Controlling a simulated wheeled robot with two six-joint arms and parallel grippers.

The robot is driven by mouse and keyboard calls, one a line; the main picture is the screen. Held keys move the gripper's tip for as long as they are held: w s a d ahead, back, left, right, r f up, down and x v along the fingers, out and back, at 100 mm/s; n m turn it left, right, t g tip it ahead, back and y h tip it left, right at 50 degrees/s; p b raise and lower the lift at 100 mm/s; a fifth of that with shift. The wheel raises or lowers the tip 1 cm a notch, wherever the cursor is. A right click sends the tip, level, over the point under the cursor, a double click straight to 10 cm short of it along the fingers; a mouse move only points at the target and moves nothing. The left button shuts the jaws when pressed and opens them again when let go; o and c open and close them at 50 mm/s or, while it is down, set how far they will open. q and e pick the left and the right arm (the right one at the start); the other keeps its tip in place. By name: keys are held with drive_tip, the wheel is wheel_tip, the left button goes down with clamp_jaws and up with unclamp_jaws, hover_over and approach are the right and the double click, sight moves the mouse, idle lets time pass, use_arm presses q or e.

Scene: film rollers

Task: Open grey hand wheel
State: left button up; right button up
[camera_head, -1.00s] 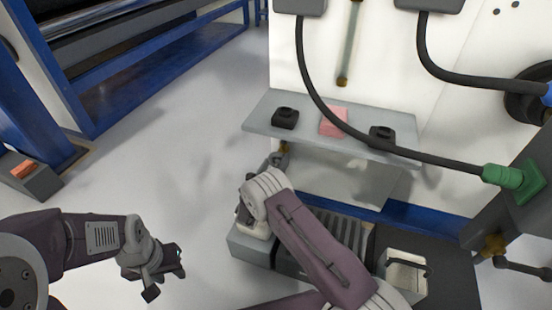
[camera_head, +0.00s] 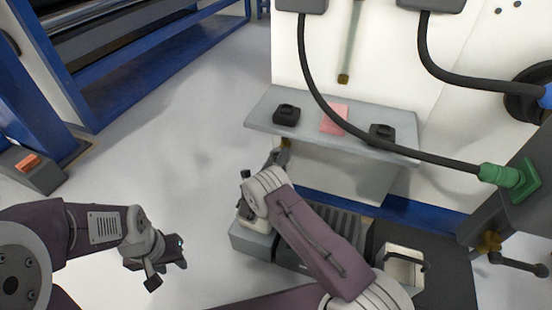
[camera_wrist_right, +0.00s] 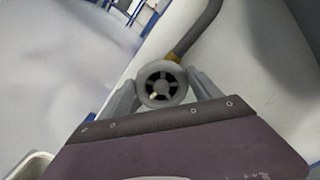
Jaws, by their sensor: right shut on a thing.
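The grey hand wheel (camera_wrist_right: 162,85) shows in the right wrist view as a round ring with spokes, in front of a brass valve body (camera_wrist_right: 146,63). My right gripper (camera_wrist_right: 163,94) has one finger on each side of the wheel and is shut on it. In the head view my right gripper (camera_head: 278,157) reaches under the front edge of the shelf, near a small brass part (camera_head: 285,143). The wheel itself is too small or hidden to make out there. My left gripper (camera_head: 175,262) hangs at the lower left above the floor, away from the machine. Its jaw opening is unclear.
A black hose (camera_head: 310,85) runs to a green connector (camera_head: 500,175). A grey pipe (camera_wrist_right: 205,25) rises behind the wheel.

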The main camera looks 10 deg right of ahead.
sight(276, 149)
drive_tip(key=shift+f, duration=0.1)
drive_tip(key=o, duration=1.4)
drive_tip(key=shift+c, duration=0.2)
wheel_tip(276, 149, up, 5)
drive_tip(key=p, duration=0.4)
drive_tip(key=s+d+r+p, duration=0.6)
drive_tip(key=s+d+p, duration=0.1)
drive_tip(key=s+d, duration=0.1)
drive_tip(key=shift+s, duration=0.35)
